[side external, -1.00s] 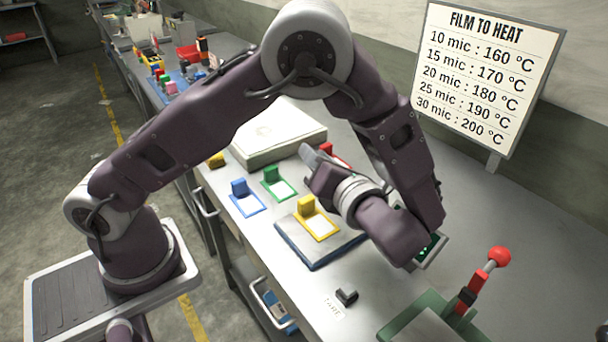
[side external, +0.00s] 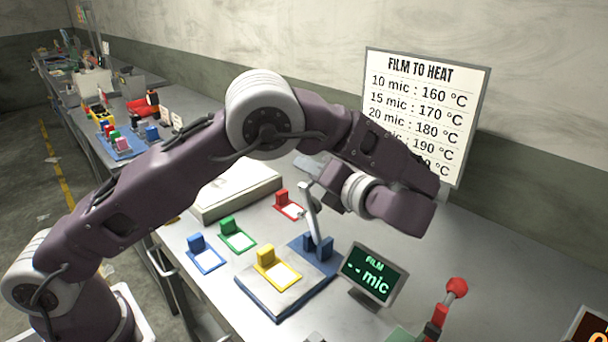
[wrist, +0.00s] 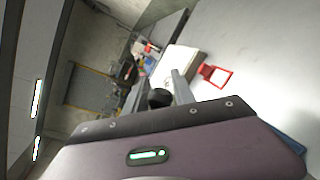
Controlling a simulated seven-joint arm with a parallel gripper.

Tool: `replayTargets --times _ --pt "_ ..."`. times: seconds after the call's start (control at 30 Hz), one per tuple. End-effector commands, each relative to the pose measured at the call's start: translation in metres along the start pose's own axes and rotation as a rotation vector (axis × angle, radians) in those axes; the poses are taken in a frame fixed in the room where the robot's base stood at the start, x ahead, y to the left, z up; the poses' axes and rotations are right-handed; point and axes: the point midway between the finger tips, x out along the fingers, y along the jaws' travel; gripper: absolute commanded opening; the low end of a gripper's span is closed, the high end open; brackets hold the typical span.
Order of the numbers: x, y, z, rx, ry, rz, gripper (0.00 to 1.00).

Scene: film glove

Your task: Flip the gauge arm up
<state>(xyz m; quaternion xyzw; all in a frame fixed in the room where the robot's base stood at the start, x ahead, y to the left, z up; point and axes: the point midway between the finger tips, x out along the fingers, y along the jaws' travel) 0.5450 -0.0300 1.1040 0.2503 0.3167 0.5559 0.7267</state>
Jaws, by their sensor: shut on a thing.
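The gauge arm (side external: 312,220) is a light grey bar rising from a blue bracket (side external: 318,248) at the back of the gauge plate. It stands nearly upright, tilted a little left at the top. My gripper (side external: 316,194) is shut on its upper part; the fingertips are small and partly hidden by my wrist. In the wrist view a grey bar, likely the gauge arm (wrist: 181,88), shows just beyond my gripper housing, beside a black round part. The gauge plate (side external: 272,312) carries a yellow-framed film card (side external: 279,272). The gauge display (side external: 371,273) reads "FILM -- mic".
Blue (side external: 207,260), green (side external: 237,236) and red (side external: 289,206) framed cards lie nearby; the red one also shows in the wrist view (wrist: 217,76). A pale flat box (side external: 236,190) is behind. A red-knobbed lever (side external: 456,288) stands at front right. A film-to-heat sign (side external: 425,110) is behind my arm.

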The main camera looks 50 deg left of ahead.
Motion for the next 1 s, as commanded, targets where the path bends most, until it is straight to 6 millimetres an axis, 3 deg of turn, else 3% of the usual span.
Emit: replayTargets --times 0.6,0.63,0.7,1.0 --pt "0.0004 -0.0092 -0.0023 0.013 0.008 -0.01 0.0" --pt "0.0004 -0.0092 -0.0024 0.013 0.009 -0.01 0.34" --pt "0.0004 -0.0088 -0.0023 0.013 0.009 -0.009 0.46" --pt "-0.0074 -0.0073 0.0002 0.007 0.005 -0.007 0.46"
